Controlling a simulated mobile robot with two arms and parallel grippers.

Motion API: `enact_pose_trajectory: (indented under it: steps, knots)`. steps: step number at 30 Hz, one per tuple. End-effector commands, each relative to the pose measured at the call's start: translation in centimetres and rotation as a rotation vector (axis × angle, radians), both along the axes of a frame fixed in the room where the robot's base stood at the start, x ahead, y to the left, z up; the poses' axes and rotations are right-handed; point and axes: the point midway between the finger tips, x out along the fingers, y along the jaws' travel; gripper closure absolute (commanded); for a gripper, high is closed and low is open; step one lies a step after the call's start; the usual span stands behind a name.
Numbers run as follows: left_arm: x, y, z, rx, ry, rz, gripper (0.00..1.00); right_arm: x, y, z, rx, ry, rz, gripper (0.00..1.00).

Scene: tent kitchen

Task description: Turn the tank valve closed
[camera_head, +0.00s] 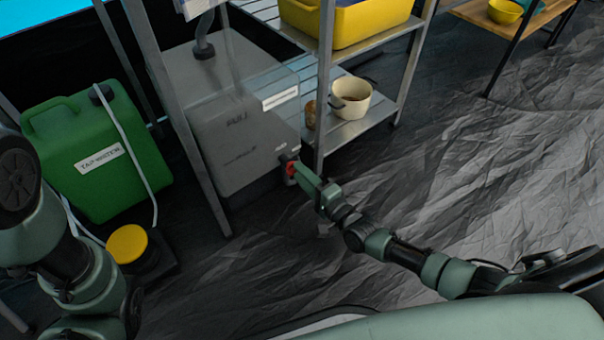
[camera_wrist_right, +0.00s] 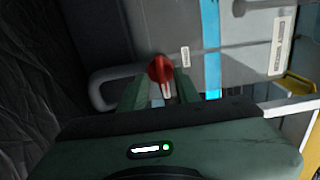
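The grey tank (camera_head: 235,120) stands under the metal shelf at the centre of the head view. Its red valve (camera_head: 291,169) sits low on its right side. In the right wrist view the red valve handle (camera_wrist_right: 160,68) shows between the fingertips, with a pale part below it. My right gripper (camera_head: 306,178) reaches the valve from the right; it also shows in the wrist view (camera_wrist_right: 160,80). Its fingers stand apart, one on each side of the handle. Whether they touch it is not clear. My left arm shows at the left, but its gripper is out of view.
A shelf post (camera_head: 325,90) rises right beside my right gripper. A white pot (camera_head: 350,100) stands on the lower shelf, a yellow tub (camera_head: 350,25) above. A green canister (camera_head: 100,160) and a yellow-topped pedal (camera_head: 127,243) are at left. The floor at right is clear.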

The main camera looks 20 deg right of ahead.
Motion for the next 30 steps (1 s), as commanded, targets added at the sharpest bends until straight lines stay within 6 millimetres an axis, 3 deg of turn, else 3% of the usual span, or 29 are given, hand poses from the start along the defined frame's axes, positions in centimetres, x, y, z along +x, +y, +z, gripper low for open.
enact_pose_trajectory:
  steps: [11,22,30]
  knots:
    - [0.0,0.0,0.5,0.000,0.000,0.000,0.68,-0.5,-0.2,0.3,-0.002,-0.002,0.000,0.68]
    - [-0.1,0.0,3.5,-0.001,-0.005,-0.001,0.68,-6.0,-2.2,0.3,-0.003,0.001,0.000,0.68]
    - [0.8,0.1,3.2,-0.004,0.024,-0.003,0.68,-7.4,-2.7,0.1,-0.002,-0.002,0.000,0.68]
